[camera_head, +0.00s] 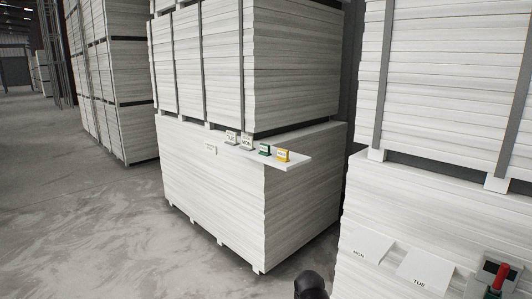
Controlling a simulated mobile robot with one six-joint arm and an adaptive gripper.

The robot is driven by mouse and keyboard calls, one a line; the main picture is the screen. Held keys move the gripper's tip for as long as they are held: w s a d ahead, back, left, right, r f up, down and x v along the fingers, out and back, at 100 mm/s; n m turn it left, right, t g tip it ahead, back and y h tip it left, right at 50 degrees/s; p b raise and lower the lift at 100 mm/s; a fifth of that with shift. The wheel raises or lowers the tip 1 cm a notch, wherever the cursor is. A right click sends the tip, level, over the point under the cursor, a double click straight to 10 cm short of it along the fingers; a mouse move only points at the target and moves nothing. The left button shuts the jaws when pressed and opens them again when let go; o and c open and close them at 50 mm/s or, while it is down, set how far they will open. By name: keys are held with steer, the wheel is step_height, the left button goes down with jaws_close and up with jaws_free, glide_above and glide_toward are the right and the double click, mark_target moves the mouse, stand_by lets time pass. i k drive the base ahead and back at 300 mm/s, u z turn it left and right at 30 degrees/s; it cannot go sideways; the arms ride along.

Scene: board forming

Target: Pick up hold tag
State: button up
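A small yellow tag (283,155) stands at the right end of a short row on a white ledge (296,163), at the corner of the middle board stack. It may be the hold tag, but its lettering is too small to read. A green tag (265,150) stands just left of it. Two white tags stand further left, one of them with dark letters (246,143). A dark rounded part at the bottom edge seems to be mine. My gripper's fingers do not show, and nothing is near the tags.
Tall stacks of white boards (205,190) stand left, centre and right. At the lower right are pale panels marked MON (367,246) and TUE (427,270), and a grey box with a red handle (499,275). The concrete floor (85,225) at left is clear.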

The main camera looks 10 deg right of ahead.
mark_target(283, 155)
steer(key=u, duration=0.35)
steer(key=i, duration=2.35)
steer(key=z, duration=0.3)
